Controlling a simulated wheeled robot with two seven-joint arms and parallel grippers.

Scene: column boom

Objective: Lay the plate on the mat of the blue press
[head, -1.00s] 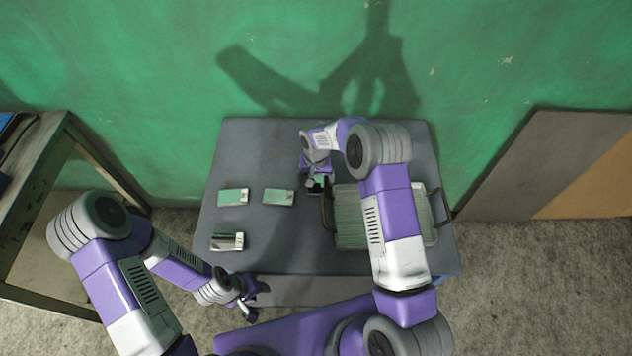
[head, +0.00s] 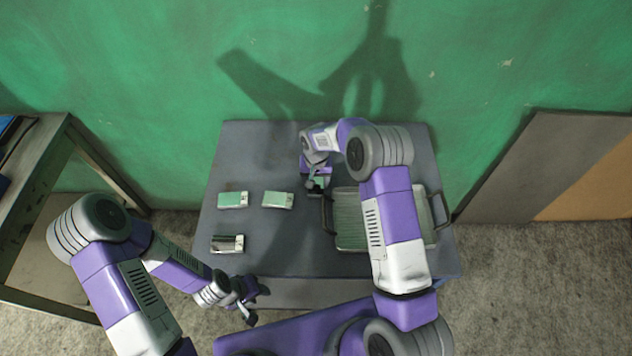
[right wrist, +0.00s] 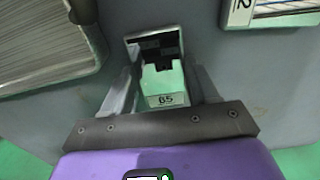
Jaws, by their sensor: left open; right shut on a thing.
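My right gripper (head: 316,186) is over the table's middle, just left of the tray. In the right wrist view its fingers (right wrist: 160,95) are shut on a small plate (right wrist: 163,82) with a pale green part, a dark shiny far part and a label that looks like 65. In the head view the held plate is mostly hidden by the gripper. My left gripper (head: 250,300) is open and empty, low in front of the table's front edge. A blue thing (head: 6,128) on the left bench is cut off by the picture's edge; I cannot tell whether it is the press.
Two green plates (head: 233,199) (head: 277,199) and a dark shiny one (head: 227,243) lie on the left of the grey table (head: 270,150). A handled tray (head: 350,240) of stacked sheets is at right. A bench (head: 50,150) stands at left; boards (head: 540,165) lean at right.

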